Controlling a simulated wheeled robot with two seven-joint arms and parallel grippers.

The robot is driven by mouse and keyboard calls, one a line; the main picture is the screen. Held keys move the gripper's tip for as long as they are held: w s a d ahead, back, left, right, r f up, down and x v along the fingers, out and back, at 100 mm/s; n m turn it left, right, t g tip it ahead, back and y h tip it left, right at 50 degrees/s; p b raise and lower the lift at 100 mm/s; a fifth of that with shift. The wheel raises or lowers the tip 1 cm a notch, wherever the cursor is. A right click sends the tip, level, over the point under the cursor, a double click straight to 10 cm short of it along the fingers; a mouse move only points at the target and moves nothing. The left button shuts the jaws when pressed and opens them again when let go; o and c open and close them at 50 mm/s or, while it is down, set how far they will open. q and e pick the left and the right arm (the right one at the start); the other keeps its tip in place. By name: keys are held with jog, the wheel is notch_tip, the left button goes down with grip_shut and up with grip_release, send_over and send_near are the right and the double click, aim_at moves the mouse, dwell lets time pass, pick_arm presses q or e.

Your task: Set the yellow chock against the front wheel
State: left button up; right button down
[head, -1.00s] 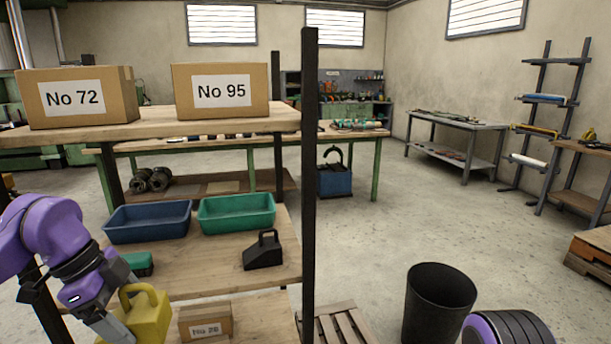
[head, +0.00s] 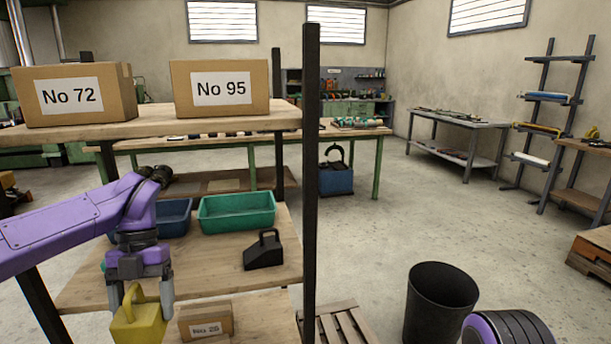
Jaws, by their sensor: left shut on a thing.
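The yellow chock (head: 139,327) is a wedge block with a loop handle on top, in the lower left of the head view. My left gripper (head: 141,292) points down and is shut on the chock's handle, in front of the rack's lower shelves. The chock's bottom is cut off or close to the lower picture edge. No front wheel can be made out for certain. My right gripper is not in view.
A black chock-like block (head: 264,250), a green bin (head: 237,211) and a blue bin (head: 176,218) sit on the middle shelf. A small carton (head: 206,322) is right of the yellow chock. A black post (head: 310,180) and dark bucket (head: 440,303) stand to the right.

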pick_arm(q)
jog(key=m, duration=0.1)
jog(key=m+y, duration=0.1)
jog(key=m, duration=0.1)
jog(key=m+y, duration=0.1)
jog(key=m, duration=0.1)
jog(key=shift+w+d+f, duration=0.35)
jog(key=shift+w+f, duration=0.05)
jog(key=m, duration=0.2)
jog(key=m+t+y, duration=0.1)
jog(key=m, duration=0.1)
jog(key=f+m+y, duration=0.1)
jog(key=m, duration=0.1)
jog(key=shift+w+d, duration=0.3)
jog(key=shift+d, duration=0.05)
jog(key=d+f+m+t+h, duration=0.1)
jog(key=d+f+m+t, duration=0.2)
jog(key=m, duration=1)
jog(key=s+d+f+m+t+h+p, duration=0.1)
jog(key=d+f+m+t, duration=0.3)
jog(key=f+m, duration=0.4)
jog(key=shift+s+d+m+t+h, duration=0.25)
jog(key=shift+m+t+h, duration=0.35)
jog(key=shift+m, duration=2.5)
jog(key=shift+f, duration=0.1)
